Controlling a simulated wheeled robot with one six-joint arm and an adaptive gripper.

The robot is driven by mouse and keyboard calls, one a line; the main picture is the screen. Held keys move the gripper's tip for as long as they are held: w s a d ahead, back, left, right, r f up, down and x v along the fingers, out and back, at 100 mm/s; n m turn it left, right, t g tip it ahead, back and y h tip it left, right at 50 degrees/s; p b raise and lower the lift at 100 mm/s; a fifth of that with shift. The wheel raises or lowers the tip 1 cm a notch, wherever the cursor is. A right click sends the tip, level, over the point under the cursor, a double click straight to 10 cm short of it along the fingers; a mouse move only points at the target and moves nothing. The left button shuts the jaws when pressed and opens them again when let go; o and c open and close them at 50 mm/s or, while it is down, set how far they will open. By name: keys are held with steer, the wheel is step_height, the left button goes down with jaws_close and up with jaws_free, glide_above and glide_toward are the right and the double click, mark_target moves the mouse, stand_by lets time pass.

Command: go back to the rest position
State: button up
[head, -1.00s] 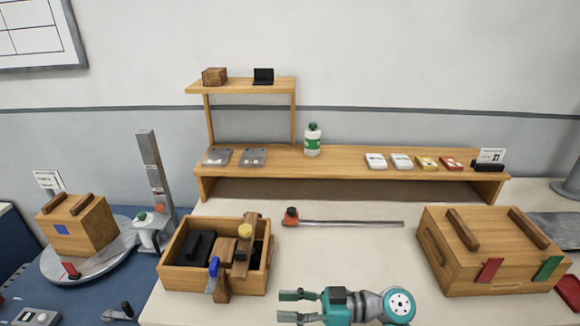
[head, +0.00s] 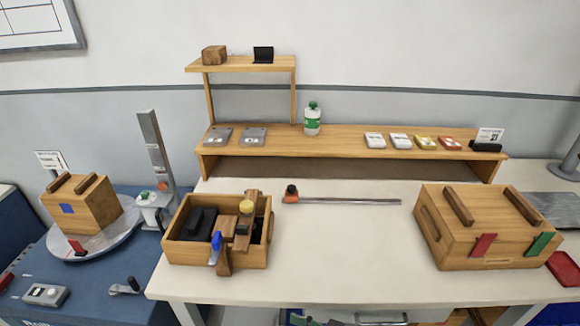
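My gripper is not in view in the head view now, and no part of my arm shows. The white table (head: 330,240) carries an open wooden box (head: 216,259) at its left, holding dark items and a wooden tool with a yellow knob and a blue part. A bar clamp (head: 340,200) with an orange end lies behind, in the middle. A closed wooden crate (head: 478,232) with two dark bars on its lid and red and green tabs stands at the right.
A wooden shelf (head: 330,141) at the back holds a green-and-white bottle (head: 312,120) and several small boxes. A blue bench (head: 90,280) at the left carries a wooden box (head: 82,207) on a round turntable (head: 115,236). The table's front middle is clear.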

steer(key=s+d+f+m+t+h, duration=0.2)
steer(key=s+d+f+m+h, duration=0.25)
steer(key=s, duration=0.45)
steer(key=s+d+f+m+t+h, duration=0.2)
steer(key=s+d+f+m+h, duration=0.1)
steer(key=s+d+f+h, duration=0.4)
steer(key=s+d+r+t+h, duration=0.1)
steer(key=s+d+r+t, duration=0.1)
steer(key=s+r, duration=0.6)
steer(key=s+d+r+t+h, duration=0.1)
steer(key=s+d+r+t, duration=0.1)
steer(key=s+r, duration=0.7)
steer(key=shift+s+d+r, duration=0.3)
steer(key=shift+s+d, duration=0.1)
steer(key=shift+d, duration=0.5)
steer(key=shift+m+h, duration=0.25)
